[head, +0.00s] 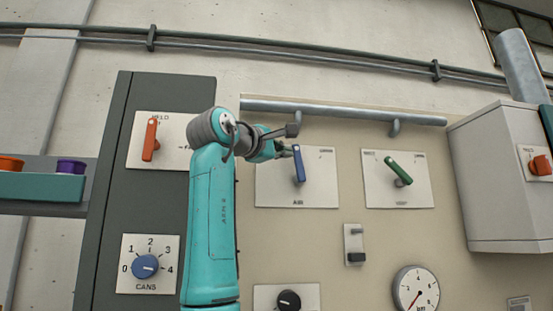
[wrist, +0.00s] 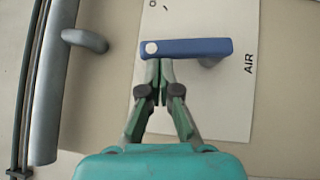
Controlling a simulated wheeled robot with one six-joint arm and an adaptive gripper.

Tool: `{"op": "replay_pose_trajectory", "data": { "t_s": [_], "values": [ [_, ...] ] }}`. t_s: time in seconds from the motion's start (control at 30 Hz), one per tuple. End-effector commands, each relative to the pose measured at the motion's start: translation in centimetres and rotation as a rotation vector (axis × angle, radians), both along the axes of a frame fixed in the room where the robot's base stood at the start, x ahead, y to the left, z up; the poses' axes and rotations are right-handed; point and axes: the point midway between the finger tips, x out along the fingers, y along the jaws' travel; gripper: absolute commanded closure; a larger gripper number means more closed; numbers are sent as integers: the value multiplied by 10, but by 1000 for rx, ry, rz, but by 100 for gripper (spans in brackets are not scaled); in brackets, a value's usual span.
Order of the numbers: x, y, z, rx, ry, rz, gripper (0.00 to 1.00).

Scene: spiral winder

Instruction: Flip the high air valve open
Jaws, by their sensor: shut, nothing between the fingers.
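The air valve has a blue lever (head: 299,165) on a white plate (head: 318,193) marked AIR, high on the beige panel. The lever stands nearly upright in the head view. In the wrist view the blue lever (wrist: 190,47) lies across the picture, with a white dot at its free end. My gripper (head: 289,150) is just left of the lever's upper end. In the wrist view my gripper (wrist: 160,64) has its fingertips together and empty at the lever's edge, near the dotted end. I cannot tell whether they touch it.
A grey pipe (head: 340,111) runs just above the plate, with a bracket close to my wrist. A green lever (head: 398,170) is on the plate to the right. An orange lever (head: 150,139) and a blue dial (head: 145,266) are on the dark cabinet at left.

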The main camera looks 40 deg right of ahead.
Motion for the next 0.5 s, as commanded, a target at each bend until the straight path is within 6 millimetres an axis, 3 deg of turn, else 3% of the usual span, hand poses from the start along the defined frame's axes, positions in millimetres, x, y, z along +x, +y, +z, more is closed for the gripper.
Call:
{"op": "replay_pose_trajectory", "data": {
  "t_s": [0.2, 0.5],
  "values": [
    [-8, -11, 9, 156, -106, -1, 100],
    [-19, -28, 15, 148, -101, -1, 100]
  ]
}}
